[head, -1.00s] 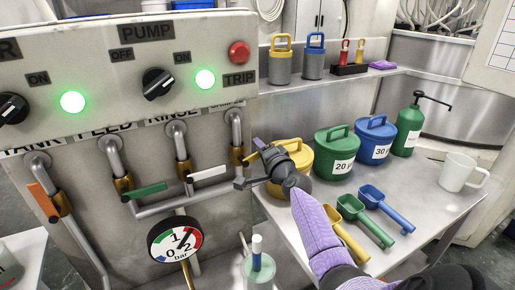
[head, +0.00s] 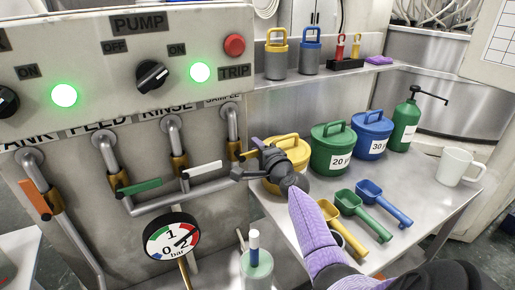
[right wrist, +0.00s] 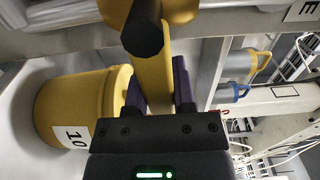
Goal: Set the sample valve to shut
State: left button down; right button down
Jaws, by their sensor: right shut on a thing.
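The sample valve (head: 234,150) is the rightmost valve on the panel, under the SAMPLE label, with a brass body on a grey pipe. Its yellow handle (right wrist: 153,78) shows in the right wrist view, running from the dark hex nut down between my purple fingers. In the head view the handle points to the right, across the pipe, and is mostly hidden by my gripper. My right gripper (head: 252,161) is shut on this handle; it also shows in the right wrist view (right wrist: 158,88). My left gripper is not in view.
Left of it are valves with white (head: 202,170), green (head: 140,187) and orange (head: 35,200) handles, and a pressure gauge (head: 171,239). A yellow tub (head: 291,150) stands close behind my gripper. Scoops (head: 362,212) and a green tub (head: 331,155) are on the bench.

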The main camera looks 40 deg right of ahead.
jog(key=shift+c, duration=2.2)
grip_release()
jog(key=p+v, duration=0.2)
jog(key=v, duration=0.8)
jog(key=shift+p, duration=0.4)
